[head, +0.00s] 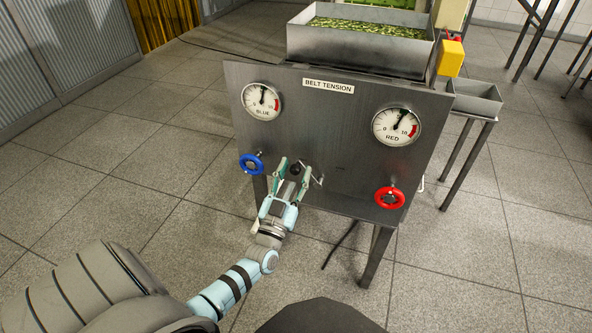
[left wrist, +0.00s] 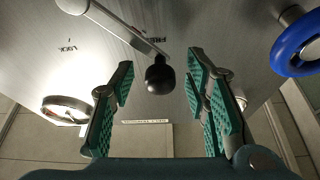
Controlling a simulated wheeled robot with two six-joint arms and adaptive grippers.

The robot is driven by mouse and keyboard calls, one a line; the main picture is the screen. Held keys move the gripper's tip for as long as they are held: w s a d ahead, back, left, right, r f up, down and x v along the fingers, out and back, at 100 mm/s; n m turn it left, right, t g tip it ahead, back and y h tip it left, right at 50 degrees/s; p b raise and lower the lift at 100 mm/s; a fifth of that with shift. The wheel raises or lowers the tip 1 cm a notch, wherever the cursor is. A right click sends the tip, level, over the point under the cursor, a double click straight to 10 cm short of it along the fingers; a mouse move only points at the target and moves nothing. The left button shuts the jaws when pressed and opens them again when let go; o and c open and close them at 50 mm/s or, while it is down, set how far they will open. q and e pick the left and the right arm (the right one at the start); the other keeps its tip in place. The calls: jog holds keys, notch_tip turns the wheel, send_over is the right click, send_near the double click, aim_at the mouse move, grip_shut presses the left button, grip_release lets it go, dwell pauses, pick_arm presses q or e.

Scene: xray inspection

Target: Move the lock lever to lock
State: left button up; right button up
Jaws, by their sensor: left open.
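The lock lever is a thin metal bar (left wrist: 118,28) with a round black knob (left wrist: 160,78), mounted on the steel front panel between the blue and red handwheels. In the head view, the knob (head: 296,169) shows between my left gripper's fingers, and the bar (head: 318,181) runs to the right. My left gripper (head: 294,172) is open, with its green pads on either side of the knob. In the left wrist view, a gap shows between each pad and the knob. An upside-down LOCK label (left wrist: 68,48) shows there; another label is partly covered by the bar. My right gripper is out of view.
The blue handwheel (head: 251,164) is just left of my gripper, the red handwheel (head: 390,197) to the right. Gauges (head: 262,101) (head: 397,126) sit above. A metal bin (head: 360,50) stands behind the panel. The floor in front is open.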

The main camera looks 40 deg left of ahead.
pick_arm(q)
jog(key=shift+x, duration=0.8)
grip_shut()
